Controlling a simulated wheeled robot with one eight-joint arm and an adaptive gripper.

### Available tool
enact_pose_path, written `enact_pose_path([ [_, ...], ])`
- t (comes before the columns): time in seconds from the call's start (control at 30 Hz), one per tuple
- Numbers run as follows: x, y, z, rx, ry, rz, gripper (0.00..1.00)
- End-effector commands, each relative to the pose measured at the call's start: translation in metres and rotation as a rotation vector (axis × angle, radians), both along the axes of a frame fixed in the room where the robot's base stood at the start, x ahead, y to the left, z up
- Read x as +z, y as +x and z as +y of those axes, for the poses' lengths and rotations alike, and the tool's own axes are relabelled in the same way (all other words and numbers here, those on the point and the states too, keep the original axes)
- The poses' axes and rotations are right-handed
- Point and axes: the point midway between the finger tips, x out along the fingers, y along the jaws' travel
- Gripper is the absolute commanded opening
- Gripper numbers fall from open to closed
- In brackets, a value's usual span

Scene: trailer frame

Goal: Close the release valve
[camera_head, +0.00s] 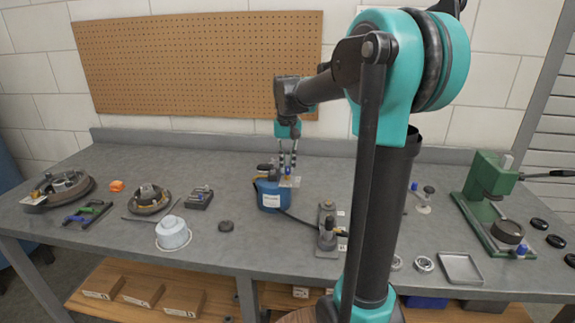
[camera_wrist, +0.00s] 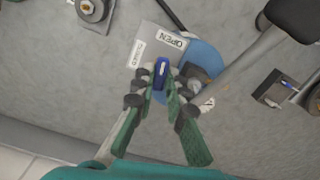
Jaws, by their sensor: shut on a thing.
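The release valve has a blue handle (camera_wrist: 161,72) over a grey plate. In the wrist view the plate carries an "OPEN" label (camera_wrist: 174,40) above the handle and a second label (camera_wrist: 137,54), too small to read surely, to its upper left. The handle points up the picture, roughly between the labels. The valve is beside a blue pump body (camera_head: 269,196) on the bench. My gripper (camera_head: 288,164) reaches down over the valve. In the wrist view its fingertips (camera_wrist: 159,86) are shut on the blue handle, one on each side. The handle's base is partly hidden.
The grey bench (camera_head: 190,261) also bears a grey fixture (camera_head: 328,228) right of the pump, a white pot (camera_head: 172,234), a round dark part (camera_head: 149,198) and a green press (camera_head: 492,195). A pegboard (camera_head: 200,65) hangs behind. The bench behind the pump is mostly clear.

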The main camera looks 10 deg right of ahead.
Motion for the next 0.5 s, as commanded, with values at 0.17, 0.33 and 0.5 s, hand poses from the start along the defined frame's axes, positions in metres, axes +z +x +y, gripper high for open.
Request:
enact_pose_path([
  [0.17, 0.0002, 0.0002, 0.0000, 0.158, 0.000, 0.000, 0.00],
  [0.33, 0.0003, 0.0002, 0.0000, 0.321, 0.000, 0.000, 0.00],
  [0.5, 0.0003, 0.0003, 0.0000, 0.483, 0.000, 0.000, 0.00],
])
